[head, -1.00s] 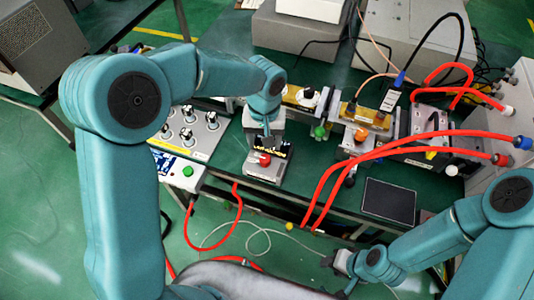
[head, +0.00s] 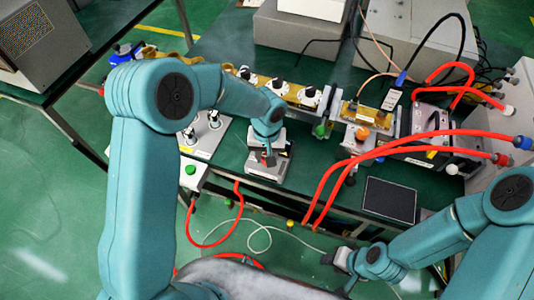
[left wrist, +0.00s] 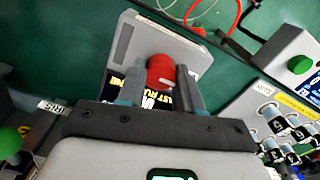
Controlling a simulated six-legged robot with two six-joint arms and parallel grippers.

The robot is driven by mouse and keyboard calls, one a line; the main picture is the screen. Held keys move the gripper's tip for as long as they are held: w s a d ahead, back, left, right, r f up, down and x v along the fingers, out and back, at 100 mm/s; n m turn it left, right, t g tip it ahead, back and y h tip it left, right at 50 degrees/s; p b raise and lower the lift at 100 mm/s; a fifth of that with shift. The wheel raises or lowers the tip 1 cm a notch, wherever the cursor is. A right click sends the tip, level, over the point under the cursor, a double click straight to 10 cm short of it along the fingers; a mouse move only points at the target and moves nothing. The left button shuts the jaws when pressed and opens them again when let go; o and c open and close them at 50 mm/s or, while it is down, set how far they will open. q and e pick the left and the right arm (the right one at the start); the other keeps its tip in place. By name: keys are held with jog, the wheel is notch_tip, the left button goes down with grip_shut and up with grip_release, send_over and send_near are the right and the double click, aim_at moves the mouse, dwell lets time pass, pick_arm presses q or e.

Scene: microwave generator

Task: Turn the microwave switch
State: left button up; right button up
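The red switch knob (left wrist: 160,70) stands on a small grey box with a black label panel in the left wrist view. The same grey box (head: 267,169) sits on the green table in the head view, where my left gripper (head: 268,157) covers most of the knob. In the left wrist view my left gripper (left wrist: 158,82) is open, with one finger on each side of the knob. The right finger is very near the knob; contact cannot be told. My right gripper (head: 343,262) is low at the front, away from the box; its fingers are too small to read.
A panel with silver knobs (head: 207,135) and a green-button box (head: 190,172) lie left of the switch box. A brass waveguide row (head: 305,95) stands behind it. Red hoses (head: 400,145) and a dark flat panel (head: 390,199) are to the right.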

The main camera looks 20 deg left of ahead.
pick_arm(q)
jog(key=shift+m, duration=0.3)
jog(key=shift+w+f+m+b, duration=0.1)
jog(key=shift+m+b, duration=0.6)
jog(key=shift+m, duration=0.2)
jog(key=m, duration=0.2)
jog(key=shift+m+b, duration=0.3)
jog(key=shift+b, duration=0.1)
jog(key=m, duration=0.3)
jog(key=shift+d+m+b, duration=0.1)
jog(key=shift+m+b, duration=0.2)
jog(key=shift+m, duration=1.6)
jog(key=o, duration=0.9)
jog(key=shift+o, duration=0.7)
jog(key=shift+d, duration=0.1)
